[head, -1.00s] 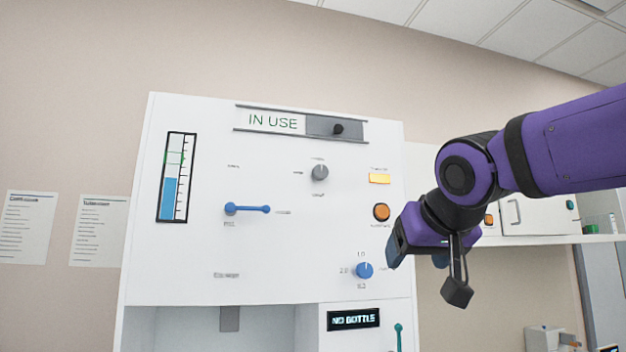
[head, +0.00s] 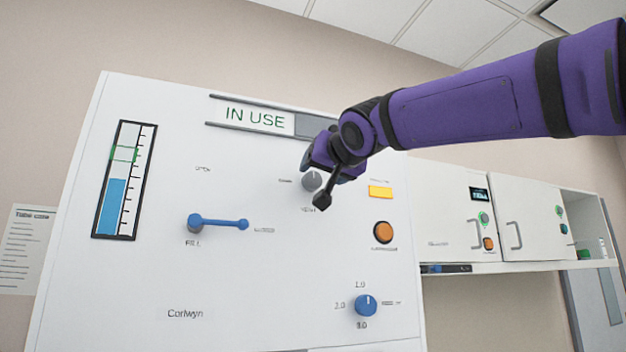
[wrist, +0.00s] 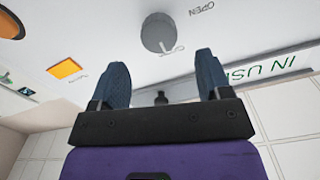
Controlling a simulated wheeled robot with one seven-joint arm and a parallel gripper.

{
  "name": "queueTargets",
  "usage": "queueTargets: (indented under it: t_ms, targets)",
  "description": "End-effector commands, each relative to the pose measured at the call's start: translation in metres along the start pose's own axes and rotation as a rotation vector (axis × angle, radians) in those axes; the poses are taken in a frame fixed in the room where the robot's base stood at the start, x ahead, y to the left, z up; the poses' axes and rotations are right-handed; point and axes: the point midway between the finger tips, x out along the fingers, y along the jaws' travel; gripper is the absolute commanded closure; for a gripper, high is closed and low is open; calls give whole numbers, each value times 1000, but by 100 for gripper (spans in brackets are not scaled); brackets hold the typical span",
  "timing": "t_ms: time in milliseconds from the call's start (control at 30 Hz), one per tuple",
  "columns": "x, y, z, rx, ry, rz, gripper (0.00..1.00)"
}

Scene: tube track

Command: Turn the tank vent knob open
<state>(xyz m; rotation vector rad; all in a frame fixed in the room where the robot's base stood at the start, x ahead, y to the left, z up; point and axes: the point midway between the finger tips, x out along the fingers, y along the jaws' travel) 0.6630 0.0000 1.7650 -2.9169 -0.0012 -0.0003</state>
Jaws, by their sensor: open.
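The vent knob is a round grey knob (head: 312,181) on the upper middle of the white panel, partly covered by my gripper in the head view. In the wrist view the grey knob (wrist: 159,32) sits just beyond and between my fingertips, with a pale pointer line on the side toward my gripper. The word OPEN (wrist: 202,8) is printed to its right there, upside down. My gripper (wrist: 161,60) is open and empty, with its two blue fingers apart and short of the knob. It also shows in the head view (head: 320,158), close to the panel.
The IN USE sign (head: 255,117) lies just above the knob. A blue lever (head: 218,222), an orange button (head: 383,232), a yellow label (head: 380,192) and a blue dial (head: 366,305) are on the same panel. White cabinets (head: 500,220) stand at right.

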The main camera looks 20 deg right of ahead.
Motion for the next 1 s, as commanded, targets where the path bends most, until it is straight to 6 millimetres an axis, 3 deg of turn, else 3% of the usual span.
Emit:
queueTargets:
  t_ms: [100, 333, 767, 800, 867, 1000]
  targets:
    - [23, 0, 1, 0, -2, 0, 29]
    - [52, 0, 0, 0, -1, 1, 29]
    - [62, 0, 0, 0, 0, 1, 29]
    - [61, 0, 0, 0, 0, 1, 31]
    - [61, 0, 0, 0, 0, 1, 45]
    - [61, 0, 0, 0, 0, 1, 77]
